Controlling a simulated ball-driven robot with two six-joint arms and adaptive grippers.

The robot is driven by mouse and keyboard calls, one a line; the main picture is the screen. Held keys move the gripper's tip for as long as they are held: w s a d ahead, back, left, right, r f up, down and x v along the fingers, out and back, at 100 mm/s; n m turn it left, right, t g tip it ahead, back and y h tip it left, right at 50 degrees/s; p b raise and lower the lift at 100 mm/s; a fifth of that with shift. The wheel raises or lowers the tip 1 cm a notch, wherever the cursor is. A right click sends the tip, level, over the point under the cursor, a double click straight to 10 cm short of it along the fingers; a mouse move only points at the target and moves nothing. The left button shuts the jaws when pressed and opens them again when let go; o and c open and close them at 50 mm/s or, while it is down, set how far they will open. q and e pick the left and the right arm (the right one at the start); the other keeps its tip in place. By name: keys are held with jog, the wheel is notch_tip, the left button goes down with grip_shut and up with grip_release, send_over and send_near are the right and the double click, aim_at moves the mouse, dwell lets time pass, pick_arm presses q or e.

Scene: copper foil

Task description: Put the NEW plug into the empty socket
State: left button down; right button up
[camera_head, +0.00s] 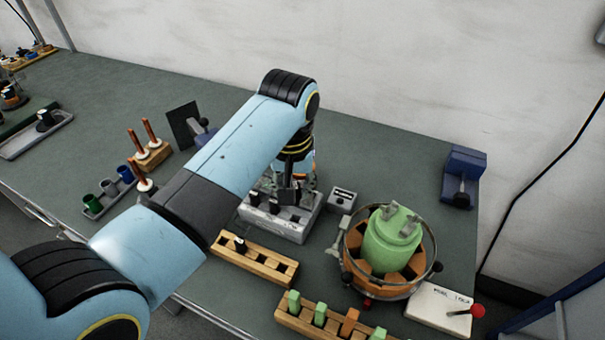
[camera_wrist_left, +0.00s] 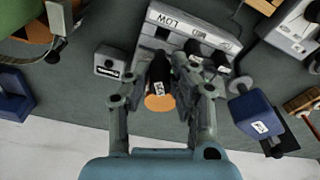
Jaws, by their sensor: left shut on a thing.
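My left gripper (camera_wrist_left: 165,88) is shut on a plug (camera_wrist_left: 157,102) with a dark body, an orange end and a small white label. The label is too small to read surely. In the head view, the gripper (camera_head: 291,190) points down over the grey socket box (camera_head: 288,229), with the arm partly in front. The socket box also shows in the left wrist view (camera_wrist_left: 206,26), marked LOW, with dark plugs (camera_wrist_left: 219,60) standing in it beside the held plug.
A small grey box (camera_head: 342,200) stands right of the socket box. A wooden rack (camera_head: 270,262) lies in front. A green motor part (camera_head: 392,240) in a round frame stands to the right, and a blue holder (camera_head: 463,175) stands at the back right. Clear bench lies between.

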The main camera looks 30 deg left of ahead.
pick_arm(q)
jog(key=shift+s+f, duration=0.25)
jog(key=shift+f, duration=0.8)
jog(key=shift+w+f, duration=0.1)
jog(key=shift+f, duration=0.2)
pick_arm(e)
jog(key=shift+w, duration=0.6)
pick_arm(q)
jog(key=shift+f, duration=0.45)
pick_arm(e)
jog(key=shift+s, duration=0.3)
pick_arm(q)
jog(key=shift+f, duration=0.3)
jog(key=shift+f, duration=0.25)
pick_arm(e)
jog(key=shift+f, duration=0.1)
pick_arm(q)
jog(key=shift+f+b, duration=0.5)
jog(key=shift+f, duration=0.3)
pick_arm(e)
jog(key=shift+f, duration=0.35)
